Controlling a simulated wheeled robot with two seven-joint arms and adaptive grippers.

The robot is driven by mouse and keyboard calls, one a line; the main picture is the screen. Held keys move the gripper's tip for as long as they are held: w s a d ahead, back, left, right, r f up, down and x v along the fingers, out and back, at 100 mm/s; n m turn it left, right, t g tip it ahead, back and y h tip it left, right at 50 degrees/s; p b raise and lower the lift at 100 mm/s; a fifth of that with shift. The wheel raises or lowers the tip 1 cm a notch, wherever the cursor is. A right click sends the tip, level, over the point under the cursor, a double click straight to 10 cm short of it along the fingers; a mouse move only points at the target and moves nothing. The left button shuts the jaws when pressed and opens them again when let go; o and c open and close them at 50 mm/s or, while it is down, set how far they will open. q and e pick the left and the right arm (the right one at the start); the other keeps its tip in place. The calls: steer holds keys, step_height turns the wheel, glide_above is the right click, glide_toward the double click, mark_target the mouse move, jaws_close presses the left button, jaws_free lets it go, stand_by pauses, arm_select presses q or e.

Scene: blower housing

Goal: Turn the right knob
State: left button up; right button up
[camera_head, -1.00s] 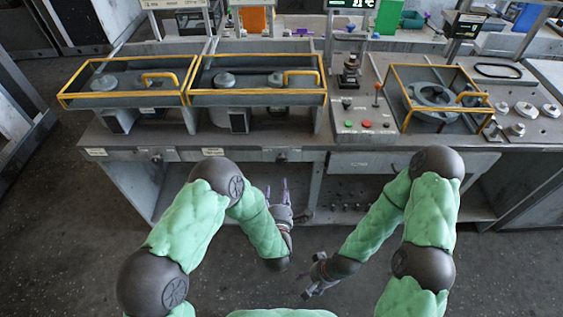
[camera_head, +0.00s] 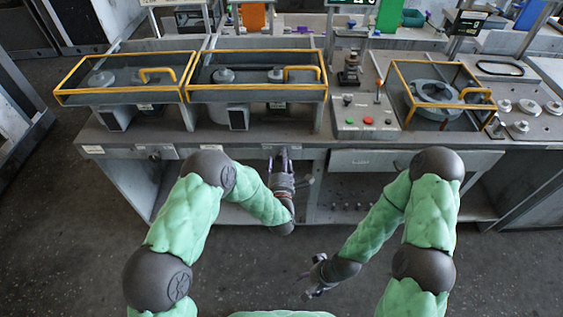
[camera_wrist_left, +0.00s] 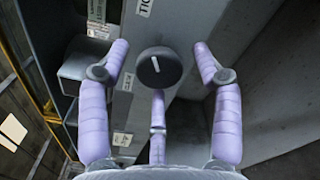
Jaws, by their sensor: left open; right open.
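A dark round knob (camera_wrist_left: 159,67) with a white pointer line shows in the left wrist view, on the grey front panel of the bench. The line is slightly tilted. My left gripper (camera_head: 281,153) is open in front of the bench's front panel. In the wrist view its purple fingers (camera_wrist_left: 160,50) stand apart on both sides of the knob, with a third finger below, and no finger visibly touches it. In the head view I cannot make out the knob behind the gripper. My right gripper (camera_head: 311,284) is open and empty, low in front of the bench.
Yellow-framed bins (camera_head: 255,80) stand on the bench top, with a button panel (camera_head: 367,118) to their right. The bench's front edge lies above my left gripper. The floor (camera_head: 420,290) around my right gripper is clear.

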arm_select(q)
steer(key=shift+w, duration=0.2)
steer(key=c, duration=1.2)
steer(key=shift+o, duration=0.2)
steer(key=m+b, duration=0.1)
steer(key=m, duration=0.2)
steer(key=shift+f+b, duration=0.1)
steer(key=shift+b, duration=0.2)
steer(key=shift+m+b, duration=0.8)
steer(key=shift+m, duration=1.3)
steer(key=shift+a, duration=0.1)
